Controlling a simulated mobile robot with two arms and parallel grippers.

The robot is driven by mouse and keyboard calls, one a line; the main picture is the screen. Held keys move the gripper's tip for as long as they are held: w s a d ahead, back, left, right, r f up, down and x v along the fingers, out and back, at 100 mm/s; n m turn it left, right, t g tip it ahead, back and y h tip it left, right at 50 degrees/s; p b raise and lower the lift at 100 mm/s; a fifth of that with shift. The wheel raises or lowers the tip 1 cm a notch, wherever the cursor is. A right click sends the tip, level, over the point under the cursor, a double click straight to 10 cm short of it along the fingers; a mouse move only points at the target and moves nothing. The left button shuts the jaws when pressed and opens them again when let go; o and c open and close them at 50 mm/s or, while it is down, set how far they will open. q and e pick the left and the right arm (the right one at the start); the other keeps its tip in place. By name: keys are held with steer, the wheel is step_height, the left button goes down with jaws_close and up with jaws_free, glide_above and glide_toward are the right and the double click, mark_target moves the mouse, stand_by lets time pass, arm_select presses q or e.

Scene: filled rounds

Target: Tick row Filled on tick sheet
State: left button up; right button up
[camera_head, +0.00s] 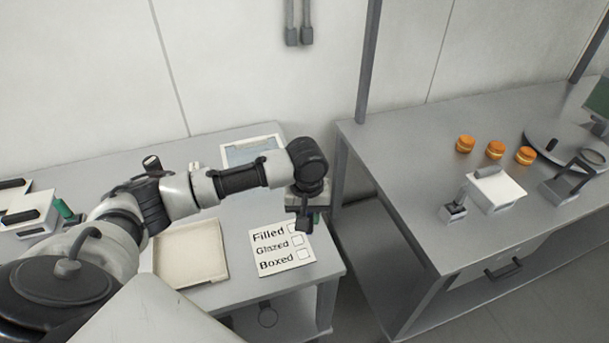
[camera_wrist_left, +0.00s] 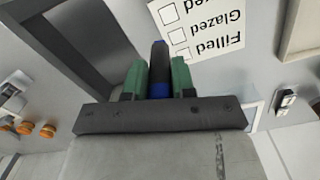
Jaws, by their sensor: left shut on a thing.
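The tick sheet (camera_head: 283,262) lies flat on the left table near its front right corner, with rows Filled, Glazed and Boxed and a box at the right end of each. I see no clear mark in the boxes; the Filled box is partly behind my gripper. The sheet also shows upside down in the left wrist view (camera_wrist_left: 205,35). My left gripper (camera_head: 304,205) is over the sheet's upper right edge. Its green fingers (camera_wrist_left: 160,80) are shut on a dark pen with a blue band (camera_wrist_left: 159,60). Whether the tip touches paper is hidden. My right gripper is out of view.
A shallow beige tray (camera_head: 190,278) lies left of the sheet. A pale framed panel (camera_head: 250,150) is behind my arm. A gap separates this table from the right table (camera_head: 400,170), which holds three orange-brown rounds (camera_head: 495,150) and a white block (camera_head: 495,190).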

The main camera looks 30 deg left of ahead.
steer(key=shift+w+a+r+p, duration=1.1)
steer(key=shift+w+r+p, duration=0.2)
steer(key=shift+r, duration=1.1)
arm_select(q)
steer(key=w+a+f+n+b, duration=0.1)
steer(key=a+f, duration=0.1)
steer(key=w+a+f+n+b, duration=0.1)
steer(key=a+f+b, duration=0.1)
steer(key=w+a+f+n+b, duration=0.1)
steer(key=w+a+f+b, duration=0.1)
steer(key=a, duration=0.1)
steer(key=shift+n, duration=0.3)
steer(key=shift+f+b, duration=0.3)
steer(key=shift+b, duration=0.3)
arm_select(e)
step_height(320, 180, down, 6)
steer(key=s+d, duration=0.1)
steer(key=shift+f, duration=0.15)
arm_select(q)
steer(key=shift+f, duration=0.5)
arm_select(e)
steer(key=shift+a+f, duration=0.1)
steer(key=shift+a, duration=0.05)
arm_select(q)
steer(key=shift+s+d+f+p, duration=0.1)
steer(key=shift+s+p, duration=0.05)
steer(key=shift+p, duration=0.3)
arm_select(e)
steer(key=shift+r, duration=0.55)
